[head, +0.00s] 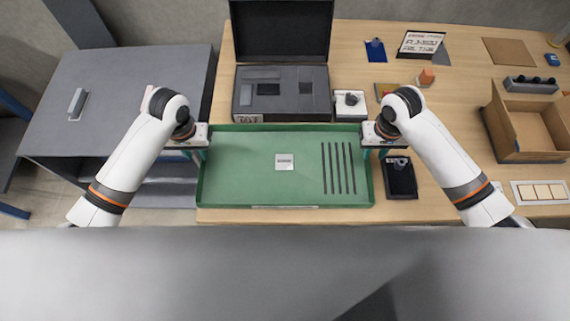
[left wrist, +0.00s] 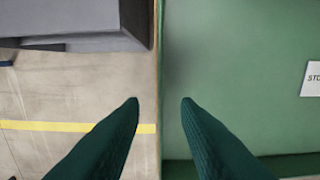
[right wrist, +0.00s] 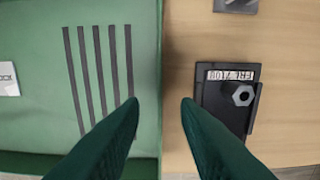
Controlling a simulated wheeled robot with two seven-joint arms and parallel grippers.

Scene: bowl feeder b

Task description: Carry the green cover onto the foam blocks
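The green cover (head: 250,185) is a wide, shallow green piece with a raised rim, a white label and several dark slots at its right. It lies flat at the front of the wooden table. My left gripper (head: 201,154) is at its left rim; in the left wrist view the fingertips (left wrist: 160,100) are apart, one each side of the rim. My right gripper (head: 371,153) is at its right rim; in the right wrist view the fingertips (right wrist: 160,100) also stand apart around the rim. I cannot make out contact. I cannot pick out the foam blocks for certain.
An open dark case (head: 300,112) with a grey insert stands just behind the cover. A black tray (head: 400,178) lies close to its right. A cardboard box (head: 525,125) stands at the far right. A grey cabinet (head: 125,75) is at the left, past the table edge.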

